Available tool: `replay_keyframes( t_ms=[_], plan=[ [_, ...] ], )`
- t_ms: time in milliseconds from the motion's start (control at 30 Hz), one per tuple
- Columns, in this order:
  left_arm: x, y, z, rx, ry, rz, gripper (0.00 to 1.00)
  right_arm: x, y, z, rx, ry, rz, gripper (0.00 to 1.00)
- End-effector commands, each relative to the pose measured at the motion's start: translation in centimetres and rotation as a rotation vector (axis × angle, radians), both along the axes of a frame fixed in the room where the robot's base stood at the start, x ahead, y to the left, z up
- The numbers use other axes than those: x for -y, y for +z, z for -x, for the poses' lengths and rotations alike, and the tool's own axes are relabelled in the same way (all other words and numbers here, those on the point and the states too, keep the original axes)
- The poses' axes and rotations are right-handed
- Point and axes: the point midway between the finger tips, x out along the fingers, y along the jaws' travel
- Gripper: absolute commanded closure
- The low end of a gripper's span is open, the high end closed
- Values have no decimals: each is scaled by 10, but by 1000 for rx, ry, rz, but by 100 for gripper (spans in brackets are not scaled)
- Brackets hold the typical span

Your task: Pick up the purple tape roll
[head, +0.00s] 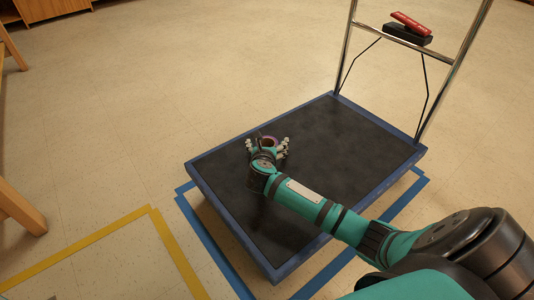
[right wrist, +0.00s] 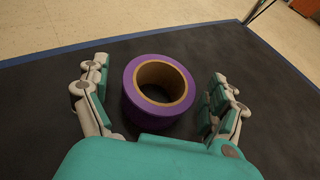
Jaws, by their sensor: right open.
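The purple tape roll (right wrist: 128,97) lies flat on the black deck of the cart, its brown core facing up. In the right wrist view it sits between the open fingers of my right gripper (right wrist: 160,98), with a gap to the fingers on both sides. In the head view my right gripper (head: 267,145) is low over the deck, and the roll (head: 269,141) shows only in part between its fingers. The near edge of the roll is close to the palm; I cannot tell if they touch. My left gripper is not in view.
The flat cart (head: 350,150) has a blue rim and a chrome handle frame (head: 397,41) at its back right. A red object (head: 411,24) rests on a black piece on that frame. The rest of the deck is clear. Wooden furniture legs (head: 20,208) stand at the left.

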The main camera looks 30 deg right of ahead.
Motion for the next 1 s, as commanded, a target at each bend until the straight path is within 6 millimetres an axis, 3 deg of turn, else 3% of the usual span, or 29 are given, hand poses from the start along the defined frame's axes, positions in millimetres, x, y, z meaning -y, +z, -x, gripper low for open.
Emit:
replay_keyframes(
  t_ms=[167, 667, 1000],
  plan=[
    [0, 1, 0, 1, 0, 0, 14, 0, 1, 0, 0, 0, 0, 6],
    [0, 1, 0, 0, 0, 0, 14, 0, 1, 0, 0, 1, 0, 68],
    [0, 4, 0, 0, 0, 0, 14, 0, 4, 0, 0, 1, 0, 68]
  ],
)
